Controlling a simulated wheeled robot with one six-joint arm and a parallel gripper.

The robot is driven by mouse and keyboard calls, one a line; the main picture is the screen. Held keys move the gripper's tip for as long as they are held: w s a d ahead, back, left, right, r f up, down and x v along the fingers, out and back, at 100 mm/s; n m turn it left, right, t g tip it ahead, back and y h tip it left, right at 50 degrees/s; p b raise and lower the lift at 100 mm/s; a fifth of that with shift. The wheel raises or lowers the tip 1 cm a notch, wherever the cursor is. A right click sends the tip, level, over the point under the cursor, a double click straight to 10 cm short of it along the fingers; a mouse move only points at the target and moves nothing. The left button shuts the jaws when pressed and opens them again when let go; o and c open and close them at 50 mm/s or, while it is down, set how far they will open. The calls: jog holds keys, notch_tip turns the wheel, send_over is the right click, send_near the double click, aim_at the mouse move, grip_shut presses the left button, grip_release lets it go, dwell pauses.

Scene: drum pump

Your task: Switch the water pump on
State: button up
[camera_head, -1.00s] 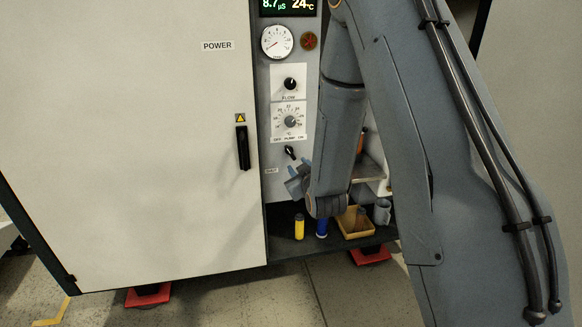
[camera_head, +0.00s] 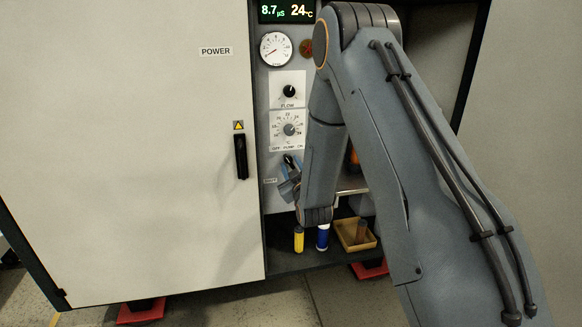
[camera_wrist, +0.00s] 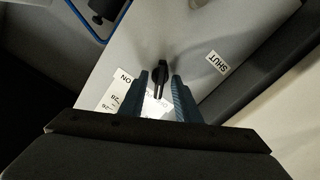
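The black pump switch lever (camera_wrist: 161,82) sits on the grey panel of the cabinet, beside the white label with "ON". In the head view it is under the "OFF PUMP ON" lettering and partly covered by my gripper (camera_head: 289,167). In the wrist view the two blue fingers of my gripper (camera_wrist: 160,75) are apart, one on each side of the lever. Gaps show between the lever and both fingers. I cannot tell how far the fingertips are from the panel, nor clearly read the lever's setting.
Above are the temperature dial (camera_head: 289,130), flow knob (camera_head: 289,91), gauge (camera_head: 276,48) and display (camera_head: 287,11). The cabinet door's black handle (camera_head: 241,157) is at left. Below, a shelf bears a yellow bottle (camera_head: 299,240), a blue one (camera_head: 323,237) and a yellow tray (camera_head: 345,243).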

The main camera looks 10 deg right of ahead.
jog(key=shift+w, duration=0.15)
grip_shut()
jog(key=shift+m, duration=0.3)
jog(key=m+p, duration=0.1)
jog(key=m, duration=0.4)
jog(key=shift+m, duration=0.4)
jog(key=m+p, duration=0.1)
jog(key=m, duration=0.4)
jog(key=shift+m, duration=0.3)
